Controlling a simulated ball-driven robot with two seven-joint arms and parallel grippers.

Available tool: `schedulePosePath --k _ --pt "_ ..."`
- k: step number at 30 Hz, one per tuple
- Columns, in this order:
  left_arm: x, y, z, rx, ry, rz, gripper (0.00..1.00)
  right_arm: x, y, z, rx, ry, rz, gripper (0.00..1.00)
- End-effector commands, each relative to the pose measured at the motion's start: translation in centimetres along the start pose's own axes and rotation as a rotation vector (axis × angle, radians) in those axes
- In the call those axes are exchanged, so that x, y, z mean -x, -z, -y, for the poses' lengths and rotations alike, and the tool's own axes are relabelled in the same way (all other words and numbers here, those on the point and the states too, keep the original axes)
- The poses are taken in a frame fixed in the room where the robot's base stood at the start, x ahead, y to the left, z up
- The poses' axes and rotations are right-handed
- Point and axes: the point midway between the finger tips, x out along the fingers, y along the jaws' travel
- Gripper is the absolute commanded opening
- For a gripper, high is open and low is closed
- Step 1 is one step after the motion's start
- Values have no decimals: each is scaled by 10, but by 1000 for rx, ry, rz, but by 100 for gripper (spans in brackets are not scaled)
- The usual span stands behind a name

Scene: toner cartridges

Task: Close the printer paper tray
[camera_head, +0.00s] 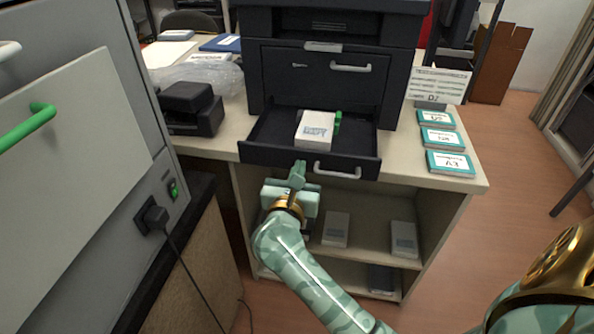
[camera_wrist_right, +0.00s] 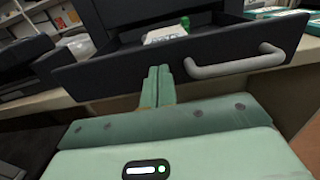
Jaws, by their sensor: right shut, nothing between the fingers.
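The dark printer (camera_head: 325,75) stands on a beige cabinet. Its paper tray (camera_head: 265,156) is pulled out at the bottom and shows a grey handle (camera_head: 337,173) on its front panel. A white pack (camera_head: 314,129) with a green piece (camera_head: 338,121) lies in the tray. My right gripper (camera_head: 298,170) is shut and empty, at the tray's front panel, left of the handle. In the right wrist view the shut fingertips (camera_wrist_right: 158,72) point at the tray front (camera_wrist_right: 120,70), with the handle (camera_wrist_right: 235,63) to their right. Whether they touch the panel I cannot tell. My left gripper is not in view.
Several teal-edged boxes (camera_head: 450,163) and a sign (camera_head: 440,84) stand right of the printer. A black device (camera_head: 190,108) sits left of the tray. A grey machine (camera_head: 75,140) fills the left.

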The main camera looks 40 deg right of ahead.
Motion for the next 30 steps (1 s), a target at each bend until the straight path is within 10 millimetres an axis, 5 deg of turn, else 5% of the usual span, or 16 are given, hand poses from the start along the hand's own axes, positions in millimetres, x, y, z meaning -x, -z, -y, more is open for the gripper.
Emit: schedulePosePath --k 5,18,30 --pt "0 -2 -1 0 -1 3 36 -5 0 0 1 1 1 0" --pt "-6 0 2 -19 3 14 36 -91 1 0 2 1 1 0" --pt "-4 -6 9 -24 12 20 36 -95 0 0 0 0 0 0"
